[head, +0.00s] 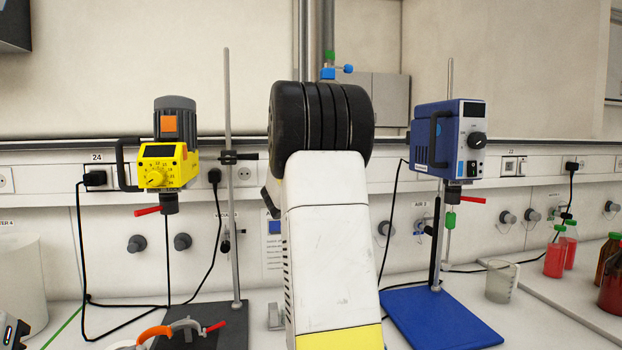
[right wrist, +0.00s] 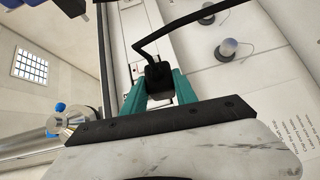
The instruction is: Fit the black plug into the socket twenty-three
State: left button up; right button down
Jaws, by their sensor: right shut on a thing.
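In the right wrist view, my right gripper (right wrist: 158,90) has its teal fingers shut on the black plug (right wrist: 158,74), whose black cable runs up and to the right. The pale wall trunking (right wrist: 150,22) lies beyond the plug; I cannot tell whether they touch. In the head view my white right arm covers the middle of the wall, and the gripper and held plug are hidden behind it. No label 23 is readable; that stretch of trunking between label 24 (head: 97,157) and label 22 (head: 510,152) is partly hidden. My left gripper is not seen.
A yellow stirrer (head: 168,165) hangs on a stand at left, a blue stirrer (head: 447,140) on a blue base (head: 440,318) at right. Other black plugs (head: 95,178) sit in the trunking. A beaker (head: 501,281) and red bottles (head: 555,256) stand at right.

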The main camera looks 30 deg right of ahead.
jog(key=d+r, duration=0.1)
jog(key=s+d+r+h, duration=0.1)
jog(key=r, duration=0.1)
jog(key=shift+d+r, duration=0.25)
jog(key=shift+w+d+f, duration=0.1)
jog(key=shift+w+d, duration=0.1)
jog(key=shift+w, duration=0.45)
jog(key=shift+w+d+r, duration=0.1)
jog(key=shift+w+d, duration=0.1)
jog(key=shift+w, duration=0.45)
jog(key=shift+w+d+f, duration=0.1)
jog(key=shift+w+d, duration=0.1)
jog(key=shift+w, duration=0.45)
jog(key=shift+w+d, duration=0.3)
jog(key=shift+w, duration=0.65)
jog(key=shift+w+d, duration=0.3)
jog(key=shift+w, duration=0.6)
jog(key=c, duration=0.9)
grip_release()
